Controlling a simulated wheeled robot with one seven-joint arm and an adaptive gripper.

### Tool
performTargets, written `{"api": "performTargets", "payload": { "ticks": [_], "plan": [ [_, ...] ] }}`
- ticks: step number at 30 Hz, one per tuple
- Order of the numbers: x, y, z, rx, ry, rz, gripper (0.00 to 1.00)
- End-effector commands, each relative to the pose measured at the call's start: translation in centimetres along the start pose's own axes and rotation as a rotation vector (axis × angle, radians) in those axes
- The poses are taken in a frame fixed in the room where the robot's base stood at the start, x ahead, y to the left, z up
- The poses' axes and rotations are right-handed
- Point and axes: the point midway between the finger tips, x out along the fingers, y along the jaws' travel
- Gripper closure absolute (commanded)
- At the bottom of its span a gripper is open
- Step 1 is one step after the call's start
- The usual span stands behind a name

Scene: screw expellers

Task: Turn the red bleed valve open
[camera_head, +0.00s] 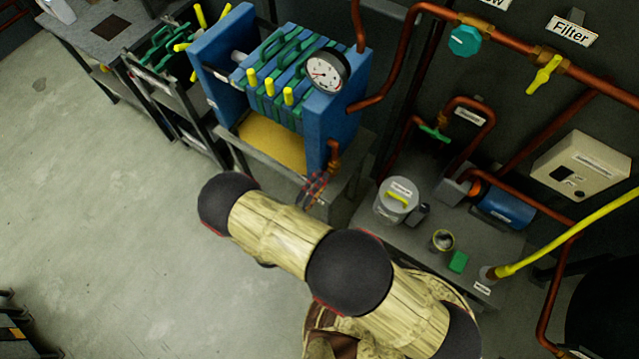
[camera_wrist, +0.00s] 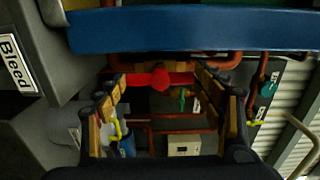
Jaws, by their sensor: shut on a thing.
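The red bleed valve (camera_wrist: 160,78) shows in the wrist view as a red handle with a rounded middle. It spans between the two fingertips of my gripper (camera_wrist: 160,82), which are shut on its two ends, wide apart. A "Bleed" label (camera_wrist: 16,63) is on a grey surface at the left of that view. In the head view my gripper (camera_head: 315,188) is small, at the corner of the blue filter press (camera_head: 335,115), below a copper pipe end. The valve is mostly hidden there, and its exact turn angle cannot be told.
The blue press frame also crosses the top of the wrist view (camera_wrist: 190,30). A grey bench (camera_head: 365,222) right of my arm holds a pot (camera_head: 396,200), a green block (camera_head: 458,262) and small items. Copper pipes (camera_head: 405,60) run close by. Open floor (camera_head: 110,230) lies left.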

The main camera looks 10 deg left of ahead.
Motion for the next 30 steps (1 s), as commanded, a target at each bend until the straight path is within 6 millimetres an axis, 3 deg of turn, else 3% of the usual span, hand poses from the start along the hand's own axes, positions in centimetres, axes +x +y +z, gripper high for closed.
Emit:
{"api": "performTargets", "payload": {
  "ticks": [4,5,13,24,30],
  "plan": [
    [0.0,0.0,0.1,0.0,-0.003,0.001,0.57],
    [0.0,0.0,0.1,0.0,-0.003,0.001,0.3],
    [0.0,0.0,0.0,0.0,-0.002,0.001,0.15],
    [-0.2,0.0,0.0,0.0,-0.002,0.0,0.14],
    [-2.5,0.0,0.1,0.0,-0.005,0.0,0.14]
  ]
}}
